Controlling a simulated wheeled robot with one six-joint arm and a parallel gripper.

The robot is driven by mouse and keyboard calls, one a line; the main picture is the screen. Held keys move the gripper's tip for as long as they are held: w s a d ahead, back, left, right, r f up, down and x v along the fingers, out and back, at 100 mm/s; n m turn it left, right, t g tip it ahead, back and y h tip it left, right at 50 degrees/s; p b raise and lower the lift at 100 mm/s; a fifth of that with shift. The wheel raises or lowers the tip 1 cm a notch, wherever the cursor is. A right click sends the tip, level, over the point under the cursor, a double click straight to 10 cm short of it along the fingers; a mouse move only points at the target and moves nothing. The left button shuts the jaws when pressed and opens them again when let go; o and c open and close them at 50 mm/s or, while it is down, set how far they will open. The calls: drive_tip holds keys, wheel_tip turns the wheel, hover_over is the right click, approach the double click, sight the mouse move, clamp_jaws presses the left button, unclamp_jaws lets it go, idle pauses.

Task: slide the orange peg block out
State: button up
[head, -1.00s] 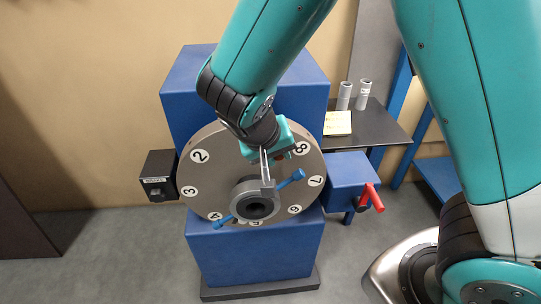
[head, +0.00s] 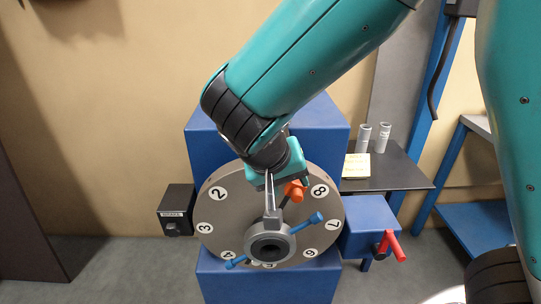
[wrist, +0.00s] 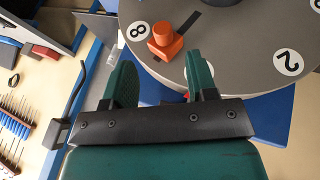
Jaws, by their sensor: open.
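The orange peg block (head: 294,190) sits on the face of a round grey disc (head: 216,222), close to the number 8. In the wrist view the orange peg block (wrist: 165,42) is a square base with a round peg on top, at one end of a dark slot (wrist: 189,22). My gripper (head: 278,186) is in front of the upper disc, just left of the block in the head view. In the wrist view its two green fingers (wrist: 162,80) are apart with nothing between them. The block lies beyond the fingertips, and I cannot tell the exact gap.
A grey hub (head: 270,243) with blue rods (head: 308,222) stands out from the disc centre. A blue box with a red handle (head: 391,246) is at right, a black box (head: 176,211) at left. A shelf (head: 400,177) behind holds two pale cylinders.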

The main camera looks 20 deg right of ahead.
drive_tip(key=v, duration=1.1)
drive_tip(key=shift+p, duration=0.3)
drive_tip(key=s+d+f+n+g+y, duration=0.1)
drive_tip(key=s+f+n+g+y, duration=0.1)
drive_tip(key=s+n+y, duration=0.7)
drive_tip(key=s+g, duration=0.1)
drive_tip(key=s, duration=0.4)
drive_tip(key=shift+d+n+y, duration=0.2)
drive_tip(key=shift+n+y, duration=0.1)
drive_tip(key=shift+n, duration=0.1)
drive_tip(key=shift+s, duration=0.1)
